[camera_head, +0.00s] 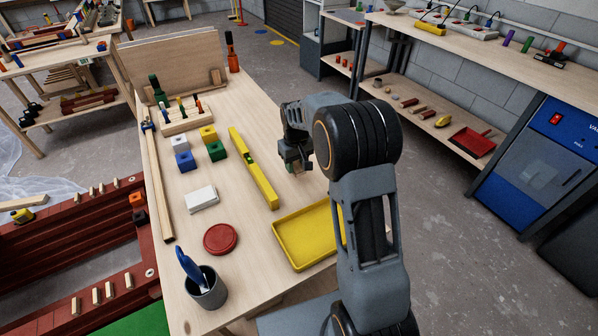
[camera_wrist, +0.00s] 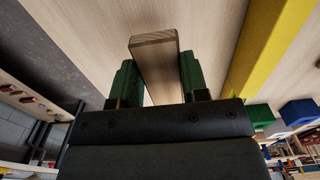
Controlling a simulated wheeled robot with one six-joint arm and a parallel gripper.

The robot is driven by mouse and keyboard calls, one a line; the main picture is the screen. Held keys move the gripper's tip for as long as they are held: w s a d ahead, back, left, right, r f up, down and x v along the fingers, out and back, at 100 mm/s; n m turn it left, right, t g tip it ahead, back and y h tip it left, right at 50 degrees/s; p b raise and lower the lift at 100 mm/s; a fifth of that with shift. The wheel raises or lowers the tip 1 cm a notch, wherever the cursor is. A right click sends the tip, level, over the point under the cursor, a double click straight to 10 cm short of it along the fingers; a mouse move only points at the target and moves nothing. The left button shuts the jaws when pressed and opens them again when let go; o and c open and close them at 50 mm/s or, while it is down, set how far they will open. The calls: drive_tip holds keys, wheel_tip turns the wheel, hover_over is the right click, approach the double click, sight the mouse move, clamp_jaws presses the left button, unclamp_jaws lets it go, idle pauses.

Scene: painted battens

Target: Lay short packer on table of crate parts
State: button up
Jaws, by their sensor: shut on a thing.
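My gripper (camera_head: 294,158) is over the right edge of the near wooden table (camera_head: 250,118), to the right of the yellow spirit level (camera_head: 254,170). In the wrist view its green fingers (camera_wrist: 157,78) are shut on a short pale wooden packer (camera_wrist: 155,62), with its end grain showing. In the head view the packer is mostly hidden by my gripper and arm. I cannot tell whether it touches the table.
A yellow tray (camera_head: 279,246), a red disc (camera_head: 221,239), a white block (camera_head: 201,199), coloured cubes (camera_head: 185,161) and a pen cup (camera_head: 207,290) are on the near table. Bare tabletop lies around the level. A red batten frame (camera_head: 75,254) stands at left.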

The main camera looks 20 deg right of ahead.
sight(299, 164)
drive_tip(key=shift+w+d+f, duration=0.2)
drive_tip(key=shift+d+f, duration=0.35)
drive_tip(key=shift+f, duration=1.7)
drive_tip(key=shift+f, duration=0.15)
drive_tip(key=o, duration=1)
wheel_tip(299, 164, up, 12)
drive_tip(key=shift+p, duration=0.3)
drive_tip(key=s+a+t, duration=0.1)
drive_tip(key=s, duration=0.7)
drive_tip(key=s+a+r+m+t, duration=0.1)
drive_tip(key=s, duration=0.7)
drive_tip(key=s+a+r+m+t, duration=0.1)
drive_tip(key=s, duration=0.7)
drive_tip(key=shift+r, duration=0.2)
